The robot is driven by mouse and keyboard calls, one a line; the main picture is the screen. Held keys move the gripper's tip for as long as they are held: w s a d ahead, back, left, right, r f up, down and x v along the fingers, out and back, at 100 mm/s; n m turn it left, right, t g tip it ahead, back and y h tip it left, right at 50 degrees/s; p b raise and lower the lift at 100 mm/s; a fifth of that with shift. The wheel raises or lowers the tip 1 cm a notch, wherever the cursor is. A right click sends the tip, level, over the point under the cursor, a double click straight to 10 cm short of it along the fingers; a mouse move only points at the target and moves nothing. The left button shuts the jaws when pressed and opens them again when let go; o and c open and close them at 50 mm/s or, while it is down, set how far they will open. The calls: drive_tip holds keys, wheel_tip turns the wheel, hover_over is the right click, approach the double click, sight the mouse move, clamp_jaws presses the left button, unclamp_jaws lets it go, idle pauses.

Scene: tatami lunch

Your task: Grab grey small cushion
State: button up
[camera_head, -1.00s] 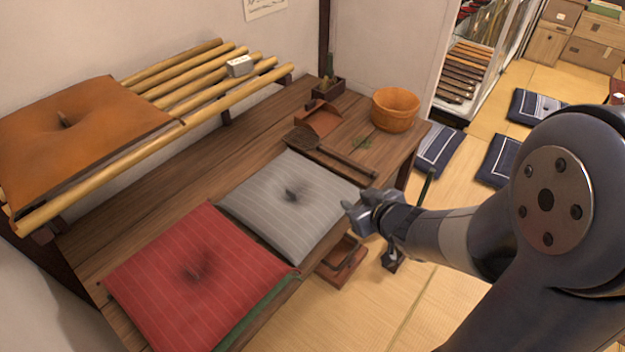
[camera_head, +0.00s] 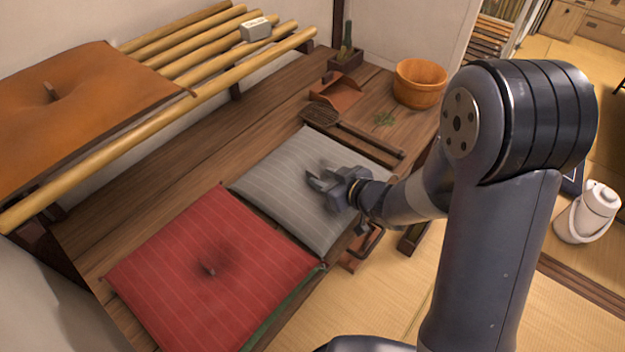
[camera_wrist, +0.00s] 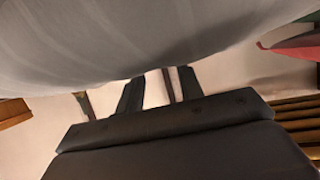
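The grey small cushion (camera_head: 290,190) is square with pale stripes and lies flat on the wooden bench, beside the red cushion. My gripper (camera_head: 318,184) is over the middle of the grey cushion and hides its centre tuft. In the wrist view the grey cushion (camera_wrist: 130,40) fills the top, close to my gripper (camera_wrist: 158,85). The two fingers show apart there, with a pale background between them and no cushion visibly pinched. Whether the fingertips touch the cushion cannot be told.
The red cushion (camera_head: 207,262) lies at the front left. An orange cushion (camera_head: 70,110) rests on the bamboo rack (camera_head: 215,40). A wooden tub (camera_head: 420,83), dustpan (camera_head: 337,92) and brush (camera_head: 345,132) stand behind. A white pot (camera_head: 588,212) is on the floor at right.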

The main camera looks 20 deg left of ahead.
sight(315, 175)
drive_tip(key=shift+x, duration=1.55)
drive_tip(key=shift+s, duration=0.1)
drive_tip(key=shift+c, duration=0.4)
clamp_jaws()
